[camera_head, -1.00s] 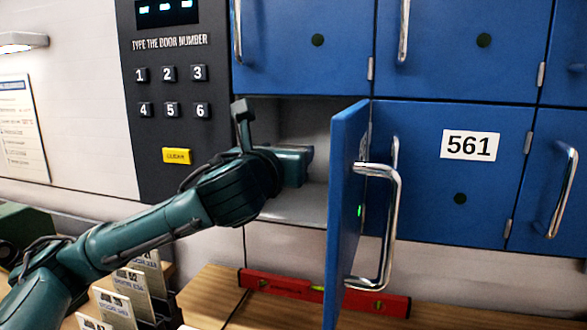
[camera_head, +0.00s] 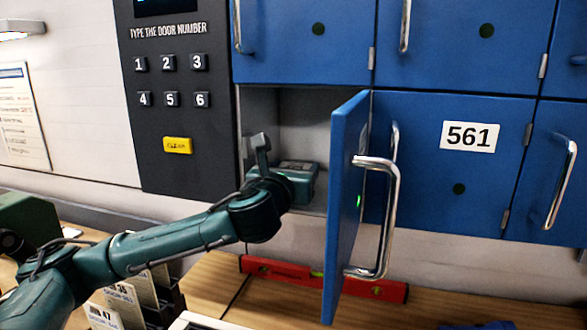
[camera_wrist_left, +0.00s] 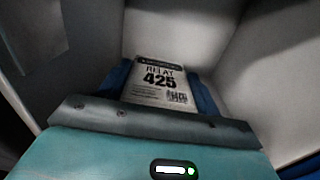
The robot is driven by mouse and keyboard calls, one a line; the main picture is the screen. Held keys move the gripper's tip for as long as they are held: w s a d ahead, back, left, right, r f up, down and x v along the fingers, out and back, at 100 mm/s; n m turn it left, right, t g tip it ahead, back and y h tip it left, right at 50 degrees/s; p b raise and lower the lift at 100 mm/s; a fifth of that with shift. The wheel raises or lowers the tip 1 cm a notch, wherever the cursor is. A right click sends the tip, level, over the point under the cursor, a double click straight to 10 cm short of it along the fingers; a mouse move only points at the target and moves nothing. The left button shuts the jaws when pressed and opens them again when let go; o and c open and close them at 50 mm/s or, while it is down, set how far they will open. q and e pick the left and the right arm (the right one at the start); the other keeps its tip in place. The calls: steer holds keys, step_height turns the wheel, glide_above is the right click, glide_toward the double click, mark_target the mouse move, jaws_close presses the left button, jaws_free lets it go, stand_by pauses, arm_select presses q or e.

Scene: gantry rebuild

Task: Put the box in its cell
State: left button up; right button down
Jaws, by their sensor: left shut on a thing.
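The open cell (camera_head: 308,118) is a grey-white compartment at the lower left of the blue lockers. Its blue door (camera_head: 345,200) with a chrome handle is swung outward. My left gripper (camera_head: 298,178) is at the cell's mouth, reaching inside, its fingers hidden from the head view. In the left wrist view it is shut on the box (camera_wrist_left: 160,82), which is blue with a white label reading RELAY 425. Pale cell walls surround the box there. Whether the box touches the cell floor, I cannot tell. My right gripper is not in view.
A keypad panel (camera_head: 185,100) stands left of the cell. The closed door marked 561 (camera_head: 450,190) is to the right. A red spirit level (camera_head: 275,268) lies on the wooden bench below. Several upright cards (camera_head: 122,300) stand at the lower left.

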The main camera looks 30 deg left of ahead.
arm_select(q)
steer(key=o, duration=0.7)
steer(key=shift+f, duration=0.2)
steer(key=o, duration=0.4)
steer(key=shift+o, duration=0.2)
steer(key=shift+r, duration=0.1)
